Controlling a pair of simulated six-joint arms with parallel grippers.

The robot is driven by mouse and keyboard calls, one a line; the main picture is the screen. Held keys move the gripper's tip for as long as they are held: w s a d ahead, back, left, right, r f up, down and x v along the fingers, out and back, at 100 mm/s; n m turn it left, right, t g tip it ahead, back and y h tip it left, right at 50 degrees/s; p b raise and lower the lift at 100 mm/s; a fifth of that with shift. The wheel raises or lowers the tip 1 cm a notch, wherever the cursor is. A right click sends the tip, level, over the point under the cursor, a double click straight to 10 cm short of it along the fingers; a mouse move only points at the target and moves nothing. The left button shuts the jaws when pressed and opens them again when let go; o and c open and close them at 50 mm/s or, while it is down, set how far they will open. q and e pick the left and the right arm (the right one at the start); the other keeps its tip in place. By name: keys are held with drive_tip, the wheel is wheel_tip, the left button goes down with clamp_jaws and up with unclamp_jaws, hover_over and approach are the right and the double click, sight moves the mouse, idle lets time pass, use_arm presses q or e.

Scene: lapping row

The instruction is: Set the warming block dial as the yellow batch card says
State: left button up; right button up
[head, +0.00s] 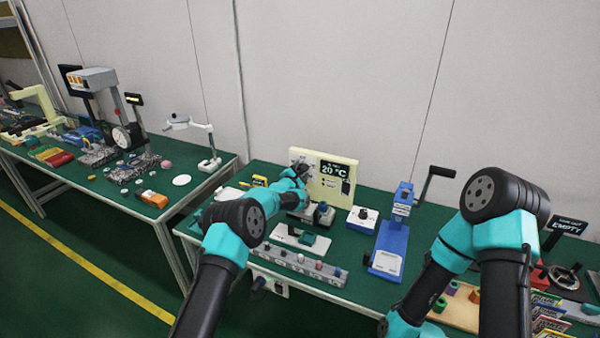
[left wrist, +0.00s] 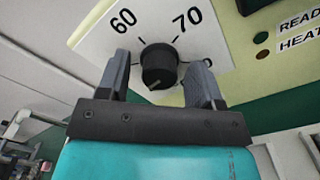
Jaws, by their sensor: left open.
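The warming block (head: 338,178) is a cream box with a dark display reading 20 °C, at the back of the near table. In the left wrist view its dark round dial (left wrist: 159,64) sits on a white scale plate (left wrist: 100,38) marked 60 and 70, with another number partly hidden by a finger. A pale mark shows low on the dial. My left gripper (left wrist: 158,72) is open, its fingers on either side of the dial with visible gaps. In the head view my left arm hides the dial. My right gripper is out of frame. I cannot identify the yellow batch card for certain.
A small yellow-and-black sign (head: 259,181) stands left of the block, too small to read. A white box with a knob (head: 362,217) and a blue crank press (head: 390,245) stand to the right. A grey rail (head: 297,263) with several pegs lies in front.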

use_arm(q)
drive_tip(key=c, duration=0.9)
drive_tip(key=shift+m, duration=3.5)
drive_tip(key=o, duration=0.9)
